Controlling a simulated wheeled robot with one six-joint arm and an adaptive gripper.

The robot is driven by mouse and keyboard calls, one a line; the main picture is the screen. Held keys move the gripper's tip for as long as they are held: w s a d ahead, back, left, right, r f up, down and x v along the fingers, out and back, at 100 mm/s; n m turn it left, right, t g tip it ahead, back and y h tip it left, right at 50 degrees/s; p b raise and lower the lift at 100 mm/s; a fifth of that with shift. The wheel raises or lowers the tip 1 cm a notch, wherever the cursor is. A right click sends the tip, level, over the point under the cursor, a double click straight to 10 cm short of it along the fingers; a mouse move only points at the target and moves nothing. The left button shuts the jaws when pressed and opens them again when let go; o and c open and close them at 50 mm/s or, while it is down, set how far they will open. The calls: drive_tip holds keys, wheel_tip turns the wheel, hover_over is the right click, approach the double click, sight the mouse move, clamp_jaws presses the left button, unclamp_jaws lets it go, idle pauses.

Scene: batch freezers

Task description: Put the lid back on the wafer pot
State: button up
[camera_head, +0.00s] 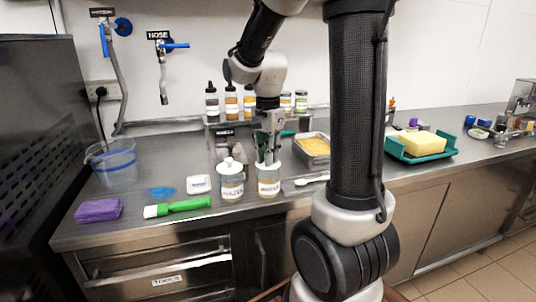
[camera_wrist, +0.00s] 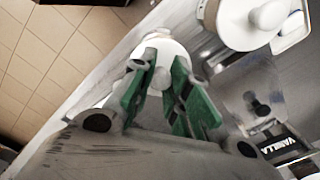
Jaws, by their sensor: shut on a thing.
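The wafer pot (camera_head: 269,186) is a clear jar with a label, standing upright near the counter's front edge. My gripper (camera_head: 268,158) points down directly above it, with green fingers. In the wrist view my gripper (camera_wrist: 160,82) is shut on the knob of the white lid (camera_wrist: 173,50). The lid is at the top of the pot; I cannot tell whether it sits fully on the rim. The fingers hide part of the lid.
A similar lidded pot (camera_head: 231,185) stands close on the left; its white lid (camera_wrist: 246,22) shows in the wrist view. A white spoon (camera_head: 311,180) lies right of the wafer pot. A metal pan (camera_head: 327,157) and bottles (camera_head: 231,103) stand behind. A green-handled brush (camera_head: 180,207) lies left.

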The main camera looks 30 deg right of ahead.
idle(0.4)
drive_tip(key=o, duration=1.3)
drive_tip(key=shift+r, duration=0.1)
drive_tip(key=shift+r, duration=3.4)
clamp_jaws()
drive_tip(key=shift+f, duration=0.45)
